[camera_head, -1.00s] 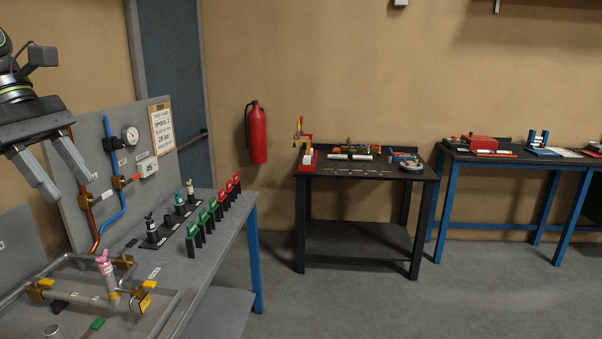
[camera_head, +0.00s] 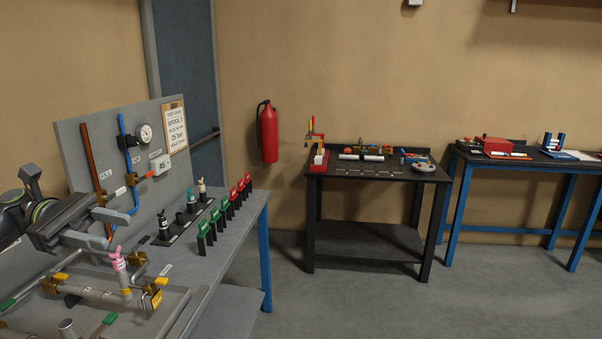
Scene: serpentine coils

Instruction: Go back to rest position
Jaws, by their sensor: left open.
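My left gripper (camera_head: 108,229) is open and empty at the left of the view, its fingers pointing right. It appears in front of the grey upright panel (camera_head: 75,150) and above the pipework on the bench (camera_head: 232,235). The pipe rig (camera_head: 95,292) lies below it, with a pink-topped fitting (camera_head: 118,262) standing close under the fingertips in the picture. I cannot tell the exact gap between them. My right gripper is not in view.
Green and red clips (camera_head: 222,215) stand in a row along the bench, beside several small dark-based fittings (camera_head: 191,203). A black table (camera_head: 370,240) and a blue-legged table (camera_head: 530,165) stand along the wall. Floor (camera_head: 400,310) between is clear.

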